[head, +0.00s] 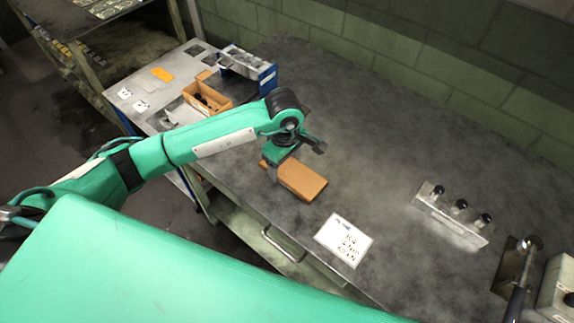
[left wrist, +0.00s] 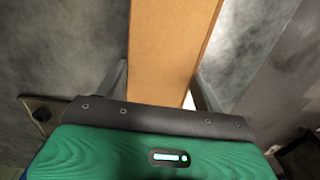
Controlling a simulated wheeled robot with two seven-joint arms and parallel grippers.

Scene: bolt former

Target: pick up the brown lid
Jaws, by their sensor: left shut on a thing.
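The brown lid (head: 302,182) is a flat, rectangular piece at the middle of the grey bench, near its front edge. My left gripper (head: 273,171) is at the lid's left end, shut on it. In the left wrist view the lid (left wrist: 168,45) runs up and away between the two fingers, and my left gripper (left wrist: 158,88) has one finger along each side. I cannot tell whether the lid touches the bench or hangs just above it. My right gripper is not in view.
An open brown box (head: 207,97) and a blue-ended metal rack (head: 262,76) stand at the back left. A white printed sheet (head: 343,240) lies near the front edge. A block with three black knobs (head: 450,217) and a lever (head: 517,270) are at right. The bench's back middle is clear.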

